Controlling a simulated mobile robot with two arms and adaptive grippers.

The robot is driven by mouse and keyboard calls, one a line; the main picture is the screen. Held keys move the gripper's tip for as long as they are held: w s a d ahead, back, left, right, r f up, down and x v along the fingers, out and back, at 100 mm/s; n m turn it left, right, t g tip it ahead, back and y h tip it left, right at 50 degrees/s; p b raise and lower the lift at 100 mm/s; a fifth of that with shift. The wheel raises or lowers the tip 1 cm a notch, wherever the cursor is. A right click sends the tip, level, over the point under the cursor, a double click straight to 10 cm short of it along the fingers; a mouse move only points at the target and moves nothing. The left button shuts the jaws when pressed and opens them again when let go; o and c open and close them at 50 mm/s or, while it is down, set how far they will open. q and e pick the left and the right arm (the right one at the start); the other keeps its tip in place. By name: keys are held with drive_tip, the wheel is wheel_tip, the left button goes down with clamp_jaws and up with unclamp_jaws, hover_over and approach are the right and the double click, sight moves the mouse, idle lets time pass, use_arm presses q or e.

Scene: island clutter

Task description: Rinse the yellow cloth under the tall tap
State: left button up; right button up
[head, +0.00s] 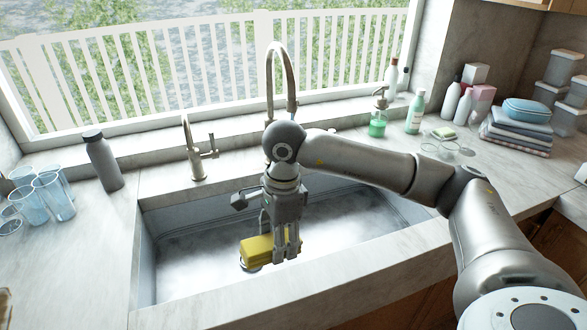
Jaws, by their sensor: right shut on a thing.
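The yellow cloth (258,249) is in my right gripper (285,250), whose fingers are shut on its right part. The cloth hangs inside or just above the metal sink (190,265); its exact height over the basin floor is hard to tell. The tall tap (271,75) stands behind the sink, and my right arm hides its lower part. The end of its spout is by my wrist joint. No water stream can be made out. My left gripper does not show.
A shorter tap (193,150) and a grey bottle (102,160) stand left of the tall tap. Several glasses (55,197) are at far left. A green soap dispenser (378,123), bottles and folded towels (517,130) line the right counter. The front sink rim (300,275) is clear.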

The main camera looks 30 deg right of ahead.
drive_tip(key=w+d+r+m+t+h+p, duration=0.1)
drive_tip(key=w+d+r+m+p, duration=0.1)
drive_tip(key=m, duration=1.1)
drive_tip(key=w+d+r+m+t+h+p, duration=0.1)
drive_tip(key=w+d+r+m, duration=0.4)
drive_tip(key=m, duration=0.8)
drive_tip(key=shift+w+d+r+t+h+p, duration=0.25)
drive_tip(key=shift+w+d+p, duration=0.35)
drive_tip(key=shift+d, duration=0.6)
drive_tip(key=shift+f, duration=0.1)
drive_tip(key=w+d, duration=0.5)
drive_tip(key=w, duration=0.3)
drive_tip(key=shift+w+b, duration=0.2)
drive_tip(key=shift+b, duration=0.1)
drive_tip(key=shift+d, duration=0.1)
